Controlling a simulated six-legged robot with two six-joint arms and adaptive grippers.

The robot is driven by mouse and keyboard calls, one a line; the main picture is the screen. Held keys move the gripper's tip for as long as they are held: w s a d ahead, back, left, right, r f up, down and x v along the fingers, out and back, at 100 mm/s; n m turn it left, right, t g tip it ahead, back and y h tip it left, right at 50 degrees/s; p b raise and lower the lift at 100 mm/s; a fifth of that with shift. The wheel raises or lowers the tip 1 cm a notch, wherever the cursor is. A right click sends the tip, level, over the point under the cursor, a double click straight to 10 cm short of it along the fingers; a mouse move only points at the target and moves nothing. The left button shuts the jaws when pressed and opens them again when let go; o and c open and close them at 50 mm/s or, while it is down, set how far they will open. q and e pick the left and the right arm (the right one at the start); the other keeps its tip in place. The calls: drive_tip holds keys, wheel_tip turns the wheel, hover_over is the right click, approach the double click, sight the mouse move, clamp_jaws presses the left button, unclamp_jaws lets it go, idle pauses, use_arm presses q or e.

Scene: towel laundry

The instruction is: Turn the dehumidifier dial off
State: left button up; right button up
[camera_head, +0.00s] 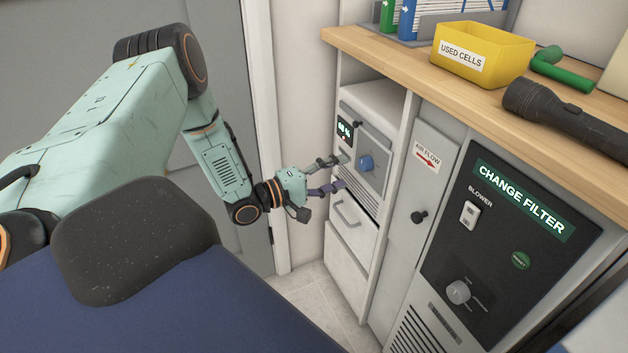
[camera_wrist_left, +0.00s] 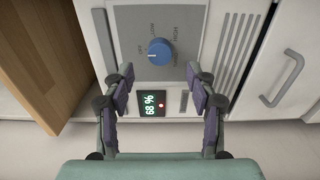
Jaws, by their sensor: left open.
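The dehumidifier's blue dial (camera_head: 366,162) sits on a grey panel (camera_head: 374,140) in the cabinet bay. It also shows in the left wrist view (camera_wrist_left: 160,50), with printed settings around it, HIGH among them; I cannot clearly read where its pointer stands. A display (camera_wrist_left: 152,104) below it in that view reads 68 % with a red light beside it. My left gripper (camera_head: 342,171) is open, its fingers pointing at the panel just short of the dial. In the wrist view the fingertips (camera_wrist_left: 160,76) are spread either side of the dial's lower edge, apart from it. My right gripper is out of view.
A wooden counter (camera_head: 400,68) overhangs the bay, holding a yellow USED CELLS bin (camera_head: 484,52) and a black flashlight (camera_head: 568,108). A drawer (camera_head: 350,222) lies below the panel. A black CHANGE FILTER panel (camera_head: 500,240) with a grey knob (camera_head: 459,292) stands at right.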

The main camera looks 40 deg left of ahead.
use_arm(q)
drive_tip(key=v, duration=0.6)
drive_tip(key=shift+s+a, duration=0.1)
drive_tip(key=shift+s, duration=0.05)
idle(0.3)
drive_tip(key=s+d+f+m+g+y+p, duration=0.3)
drive_tip(key=s+d+f+m+g+y, duration=0.2)
drive_tip(key=s+d+f+m+g, duration=0.45)
drive_tip(key=s+d+m+g+y+p, duration=0.1)
drive_tip(key=s+d+m+g+p, duration=0.1)
drive_tip(key=s, duration=0.7)
drive_tip(key=s+d+r+m+g+p, duration=0.1)
drive_tip(key=s+d+g+p, duration=0.2)
drive_tip(key=s, duration=0.7)
drive_tip(key=d+g, duration=0.2)
drive_tip(key=d, duration=0.1)
drive_tip(key=shift+s+d+r+m+y, duration=0.15)
drive_tip(key=shift+d+r+m+y, duration=0.1)
drive_tip(key=shift+m+y, duration=0.15)
